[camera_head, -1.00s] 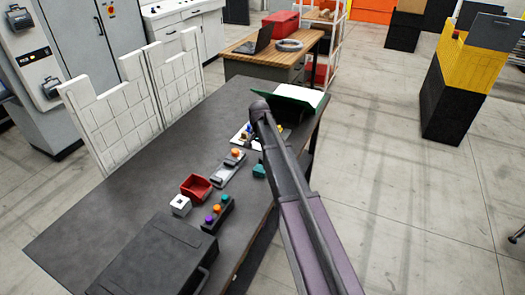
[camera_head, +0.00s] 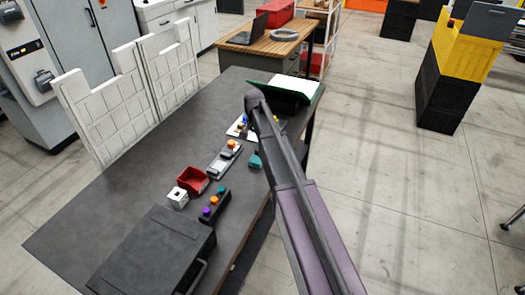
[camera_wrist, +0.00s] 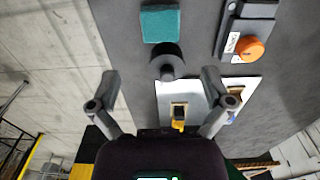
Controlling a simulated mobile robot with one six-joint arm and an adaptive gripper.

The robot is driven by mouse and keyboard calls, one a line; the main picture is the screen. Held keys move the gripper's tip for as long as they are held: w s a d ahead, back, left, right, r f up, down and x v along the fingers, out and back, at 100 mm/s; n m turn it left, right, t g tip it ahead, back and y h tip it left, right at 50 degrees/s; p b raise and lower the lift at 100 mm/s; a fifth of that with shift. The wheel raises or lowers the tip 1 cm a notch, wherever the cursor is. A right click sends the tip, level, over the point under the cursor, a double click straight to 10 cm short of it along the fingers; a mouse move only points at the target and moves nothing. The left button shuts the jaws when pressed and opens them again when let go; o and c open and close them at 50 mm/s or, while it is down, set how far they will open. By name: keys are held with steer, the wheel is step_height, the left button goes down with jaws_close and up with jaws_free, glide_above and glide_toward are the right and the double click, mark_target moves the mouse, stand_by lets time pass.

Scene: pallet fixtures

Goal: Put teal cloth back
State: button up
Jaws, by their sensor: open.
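The teal cloth (camera_wrist: 160,24) is a small folded square lying on the dark table, at the top of the wrist view. In the head view the cloth (camera_head: 255,160) shows just left of my arm, near the table's right edge. My gripper (camera_wrist: 160,76) is open and empty in the wrist view. Its two fingers are spread wide, and the cloth lies beyond the fingertips, apart from them. In the head view my arm hides the gripper.
A black round post (camera_wrist: 167,64) stands between cloth and gripper in the wrist view. Beside it are a white plate (camera_wrist: 207,98) and a fixture with an orange knob (camera_wrist: 249,48). A red bin (camera_head: 193,180), white cube (camera_head: 178,197) and black case (camera_head: 155,252) occupy the near table.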

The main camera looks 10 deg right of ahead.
steer(key=s+d+n, duration=0.1)
steer(key=s+n, duration=0.6)
steer(key=s, duration=2.1)
steer(key=shift+s+d, duration=0.3)
steer(key=shift+f, duration=0.1)
steer(key=shift+f+b, duration=0.65)
steer(key=shift+b, duration=0.1)
